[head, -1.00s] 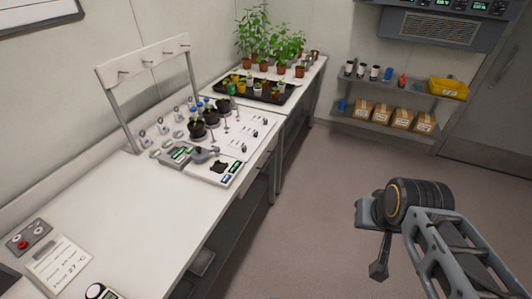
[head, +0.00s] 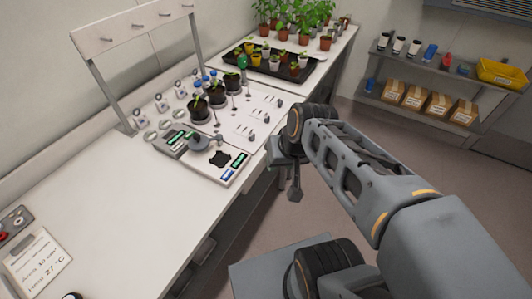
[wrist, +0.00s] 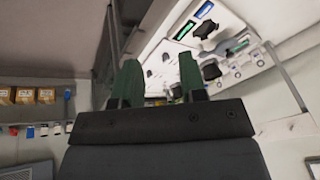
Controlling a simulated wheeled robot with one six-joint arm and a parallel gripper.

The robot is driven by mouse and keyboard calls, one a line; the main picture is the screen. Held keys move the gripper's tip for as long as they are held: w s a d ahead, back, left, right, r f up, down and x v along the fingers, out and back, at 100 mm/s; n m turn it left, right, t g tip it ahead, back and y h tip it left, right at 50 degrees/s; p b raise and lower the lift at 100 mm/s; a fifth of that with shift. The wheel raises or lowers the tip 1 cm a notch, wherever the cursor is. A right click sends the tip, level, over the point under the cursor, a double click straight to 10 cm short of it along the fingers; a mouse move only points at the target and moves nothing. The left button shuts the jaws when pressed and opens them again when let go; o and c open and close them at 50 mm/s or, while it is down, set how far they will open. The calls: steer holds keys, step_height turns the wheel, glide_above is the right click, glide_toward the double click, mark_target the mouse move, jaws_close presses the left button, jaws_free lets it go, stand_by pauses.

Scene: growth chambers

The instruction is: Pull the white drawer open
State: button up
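My gripper (head: 295,190) hangs in front of the white bench's front edge, near the middle of the bench. In the wrist view its two dark green fingers (wrist: 160,78) stand apart with nothing seen between them, so it is open. No drawer front shows clearly. The bench front beside the gripper is partly hidden by my arm.
The white bench (head: 110,215) carries a scale (head: 168,145), a white board with small tools, dark pots (head: 199,108) and a peg rack (head: 135,25). A black tray (head: 290,72) with seedlings is behind. A shelf (head: 387,60) with boxes stands back right. Floor is free right.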

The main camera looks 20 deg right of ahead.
steer(key=w+d+f+m+t+y+b, duration=0.1)
steer(key=w+f+m+y+b, duration=0.1)
steer(key=w+f+b, duration=0.35)
steer(key=w+d+f+m+t+y+b, duration=0.1)
steer(key=w+f+m+y+b, duration=0.1)
steer(key=f+b, duration=0.55)
steer(key=w+d+f+m+t+y+b, duration=0.1)
steer(key=w+f+y+b, duration=0.15)
steer(key=f+b, duration=0.4)
steer(key=w+d+f+m+t+h+b, duration=0.1)
steer(key=w+d+f+m+t+b, duration=0.35)
steer(key=d+f, duration=0.2)
steer(key=w+d+f+m+t+h+b, duration=0.2)
steer(key=w+d+f+m+t+b, duration=0.15)
steer(key=d+f+b, duration=0.35)
steer(key=shift+n, duration=0.5)
steer(key=x, duration=0.4)
steer(key=r+p+x, duration=0.1)
steer(key=x, duration=0.7)
steer(key=shift+w+d+r+p, duration=0.25)
steer(key=shift+w+r+p, duration=0.05)
jaws_close()
